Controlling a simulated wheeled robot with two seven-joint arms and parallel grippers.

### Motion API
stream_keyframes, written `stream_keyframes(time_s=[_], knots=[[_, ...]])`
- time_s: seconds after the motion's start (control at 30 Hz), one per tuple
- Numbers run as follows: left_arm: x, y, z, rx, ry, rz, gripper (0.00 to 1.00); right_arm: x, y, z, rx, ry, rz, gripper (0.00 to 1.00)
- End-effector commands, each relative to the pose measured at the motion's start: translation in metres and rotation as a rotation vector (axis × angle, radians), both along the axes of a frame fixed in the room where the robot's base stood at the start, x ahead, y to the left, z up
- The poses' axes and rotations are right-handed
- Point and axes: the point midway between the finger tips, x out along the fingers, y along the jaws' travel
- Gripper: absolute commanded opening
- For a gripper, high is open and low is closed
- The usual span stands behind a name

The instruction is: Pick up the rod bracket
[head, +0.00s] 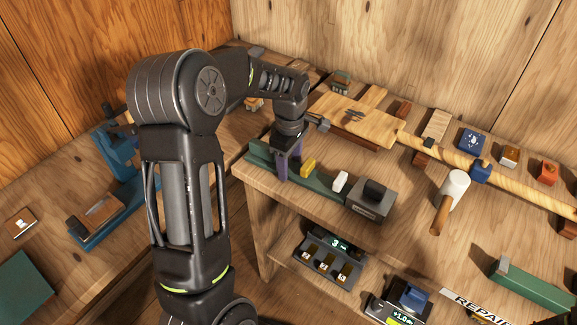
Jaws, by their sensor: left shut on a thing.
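My left gripper (289,146) points down over the left part of a long green tray (326,183) near the bench's front edge. It is shut on a purple, upright piece (282,168), which looks like the rod bracket. The piece shows as narrow legs below the gripper. Its upper part is hidden by the gripper, and I cannot tell whether it touches the tray. My right gripper is not in view.
A yellow block (308,168), a white block (341,181) and a grey box (371,199) sit right of the gripper. A wooden rod (530,190) with a blue clamp (480,171) and a mallet (450,196) lie further right. Wooden walls close off the back.

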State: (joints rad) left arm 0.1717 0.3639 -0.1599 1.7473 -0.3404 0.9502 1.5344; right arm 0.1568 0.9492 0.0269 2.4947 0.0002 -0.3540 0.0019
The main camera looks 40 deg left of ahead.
Motion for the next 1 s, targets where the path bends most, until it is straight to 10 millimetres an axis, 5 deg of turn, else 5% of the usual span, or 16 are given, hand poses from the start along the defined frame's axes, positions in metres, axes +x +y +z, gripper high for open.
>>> stream_keyframes(time_s=[0.37, 0.8, 1.0], knots=[[0.001, 0.000, 0.007, 0.001, -0.004, 0.000, 0.00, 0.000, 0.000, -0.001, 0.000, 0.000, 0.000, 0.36], [0.001, 0.000, 0.083, 0.000, -0.005, 0.000, 0.00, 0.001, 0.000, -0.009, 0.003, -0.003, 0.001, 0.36], [0.000, 0.000, 0.100, 0.000, -0.002, 0.000, 0.00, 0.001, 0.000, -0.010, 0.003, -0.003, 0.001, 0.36]])
